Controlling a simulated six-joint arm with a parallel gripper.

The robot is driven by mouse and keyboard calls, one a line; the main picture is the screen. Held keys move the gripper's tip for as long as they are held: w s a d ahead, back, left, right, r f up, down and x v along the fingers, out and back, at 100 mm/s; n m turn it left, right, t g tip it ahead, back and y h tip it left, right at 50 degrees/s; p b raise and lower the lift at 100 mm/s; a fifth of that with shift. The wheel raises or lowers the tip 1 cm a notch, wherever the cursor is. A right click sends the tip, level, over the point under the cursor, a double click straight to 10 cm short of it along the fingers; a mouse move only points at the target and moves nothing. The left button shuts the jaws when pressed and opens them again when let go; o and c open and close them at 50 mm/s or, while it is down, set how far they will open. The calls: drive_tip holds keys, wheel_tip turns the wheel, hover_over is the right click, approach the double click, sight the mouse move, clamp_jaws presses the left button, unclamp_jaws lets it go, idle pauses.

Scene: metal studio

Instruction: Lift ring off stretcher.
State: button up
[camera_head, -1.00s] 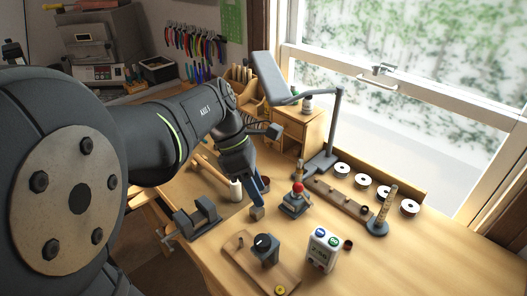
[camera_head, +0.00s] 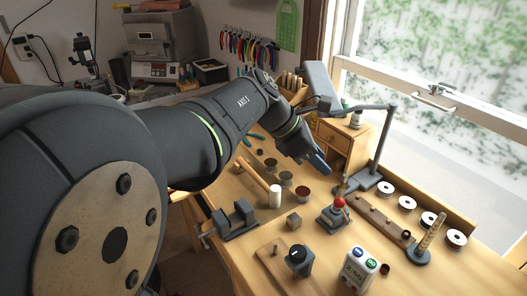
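A small grey device with a red ball knob (camera_head: 335,213) stands on the bench, and a ribbed tapered post on a round grey base (camera_head: 424,246) stands farther right. I cannot tell which is the stretcher, and I cannot make out a ring on either. The fingers are too small and edge-on to show a gap or anything held.
A lamp (camera_head: 350,104) stands behind. A wooden strip (camera_head: 378,216) and white spools (camera_head: 407,203) line the right.

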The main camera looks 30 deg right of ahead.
sight(341, 181)
drive_tip(key=shift+x, duration=4.3)
drive_tip(key=shift+c, duration=0.5)
drive_tip(key=c, duration=0.6)
drive_tip(key=shift+c, duration=0.5)
drive_tip(key=shift+r, duration=0.1)
drive_tip(key=shift+r, duration=0.85)
drive_tip(key=shift+r, duration=0.1)
drive_tip(key=shift+r, duration=0.85)
